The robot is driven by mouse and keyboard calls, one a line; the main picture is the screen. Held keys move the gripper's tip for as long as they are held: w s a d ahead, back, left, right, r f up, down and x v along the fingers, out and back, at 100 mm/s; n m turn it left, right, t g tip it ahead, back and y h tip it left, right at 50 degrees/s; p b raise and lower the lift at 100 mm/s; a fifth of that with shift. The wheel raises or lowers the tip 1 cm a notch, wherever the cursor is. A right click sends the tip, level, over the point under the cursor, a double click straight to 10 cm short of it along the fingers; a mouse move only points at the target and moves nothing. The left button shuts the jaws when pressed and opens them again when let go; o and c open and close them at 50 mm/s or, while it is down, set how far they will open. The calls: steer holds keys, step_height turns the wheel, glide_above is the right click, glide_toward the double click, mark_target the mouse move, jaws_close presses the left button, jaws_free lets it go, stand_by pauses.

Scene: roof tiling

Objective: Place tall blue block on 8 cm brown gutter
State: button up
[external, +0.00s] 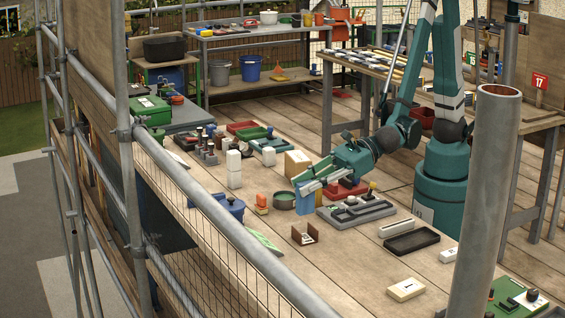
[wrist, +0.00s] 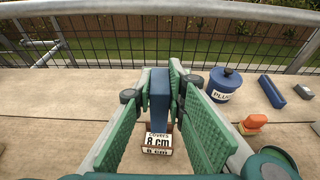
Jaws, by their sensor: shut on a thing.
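The tall blue block (external: 303,202) is upright in my gripper (external: 314,184). In the wrist view the block (wrist: 159,96) stands between the far ends of the two green finger pads (wrist: 160,88), which close on it. The brown gutter (external: 304,236) is a small open channel on the plank deck, just in front of the block in the external view. In the wrist view the gutter (wrist: 150,152) shows just below the block's lower end, with a label reading "covers 8 cm". The block looks apart from the gutter; I cannot tell its height above the deck.
A blue lidded pot (external: 230,207), an orange item (external: 262,204) and a dark green bowl (external: 284,200) stand left of the block. A grey tray (external: 355,214) and black tray (external: 412,242) lie to the right. Planks in front of the gutter are clear. A railing (wrist: 120,10) bounds the deck.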

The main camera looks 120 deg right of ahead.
mark_target(306, 200)
steer(key=shift+f, duration=0.2)
steer(key=shift+f+b, duration=0.7)
steer(key=shift+f, duration=1.35)
steer(key=shift+f, duration=0.25)
steer(key=o, duration=0.9)
steer(key=shift+c, duration=0.2)
steer(key=shift+r, duration=0.15)
steer(key=shift+r, duration=0.2)
steer(key=p+v, duration=0.2)
steer(key=v, duration=1)
steer(key=shift+f, duration=0.1)
